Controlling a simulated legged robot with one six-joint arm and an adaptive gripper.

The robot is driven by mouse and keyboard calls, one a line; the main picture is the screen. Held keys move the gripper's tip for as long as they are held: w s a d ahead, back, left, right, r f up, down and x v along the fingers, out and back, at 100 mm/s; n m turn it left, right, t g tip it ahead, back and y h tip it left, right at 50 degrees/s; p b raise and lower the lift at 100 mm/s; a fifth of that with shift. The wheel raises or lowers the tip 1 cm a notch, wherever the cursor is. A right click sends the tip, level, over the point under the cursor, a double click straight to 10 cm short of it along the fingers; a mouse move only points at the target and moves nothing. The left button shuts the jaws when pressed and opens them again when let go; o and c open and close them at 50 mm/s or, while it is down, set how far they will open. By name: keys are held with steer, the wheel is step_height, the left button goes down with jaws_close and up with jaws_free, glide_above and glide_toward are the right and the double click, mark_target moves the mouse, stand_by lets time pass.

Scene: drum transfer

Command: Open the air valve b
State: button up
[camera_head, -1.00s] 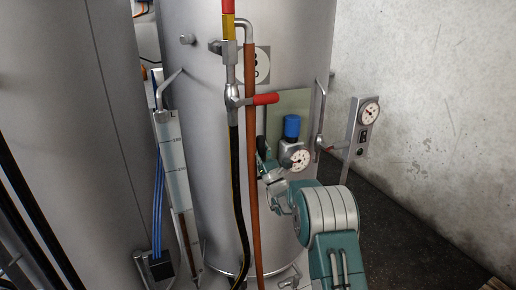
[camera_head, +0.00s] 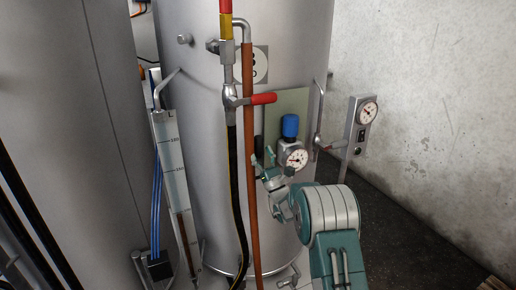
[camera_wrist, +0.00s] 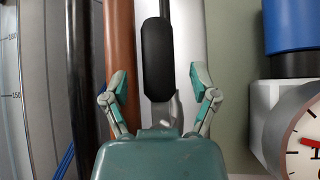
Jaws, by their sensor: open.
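A valve with a black lever handle (camera_wrist: 158,58) stands upright in the wrist view. It lies between my gripper's spread fingers (camera_wrist: 159,80), with gaps on both sides. A grey metal stem (camera_wrist: 163,112) shows below the handle. In the head view the black handle (camera_head: 258,146) shows small, left of the pressure regulator, with my gripper (camera_head: 263,160) just in front of and below it. My gripper is open and holds nothing. I see no label naming the valve. A blue-capped regulator with a round gauge (camera_head: 295,158) is right of my gripper.
An orange-brown pipe (camera_head: 249,190) and a black hose (camera_head: 235,180) run vertically just left of my gripper. A red-handled valve (camera_head: 262,99) sits above. A wall gauge box (camera_head: 360,125) stands at right. The dark floor at right looks clear.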

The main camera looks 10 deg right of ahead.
steer(key=v, duration=0.9)
steer(key=shift+f, duration=0.35)
steer(key=shift+s+d, duration=0.1)
steer(key=s+a+r+n+g+y, duration=0.4)
steer(key=s+a+r+n+g, duration=0.25)
steer(key=n+g, duration=0.2)
steer(key=s+a+r+n+g+y, duration=0.45)
steer(key=s+a+n+g, duration=0.3)
steer(key=g, duration=0.25)
steer(key=s+a+n+g+h, duration=0.3)
steer(key=s+n+g+h, duration=0.25)
steer(key=s, duration=0.55)
steer(key=s+d+f+n+t+h, duration=0.2)
steer(key=s+d+n+h, duration=0.2)
steer(key=s+d+h, duration=0.3)
steer(key=s+d+f+n+t+h, duration=0.2)
steer(key=s+d+n+t+h, duration=0.1)
steer(key=s+d+n+h, duration=0.2)
steer(key=s+d+h, duration=0.2)
steer(key=s+d, duration=0.1)
steer(key=d, duration=0.1)
steer(key=shift+s+d+f+h, duration=0.2)
steer(key=shift+s+d+h, duration=0.05)
steer(key=shift+s+h, duration=0.15)
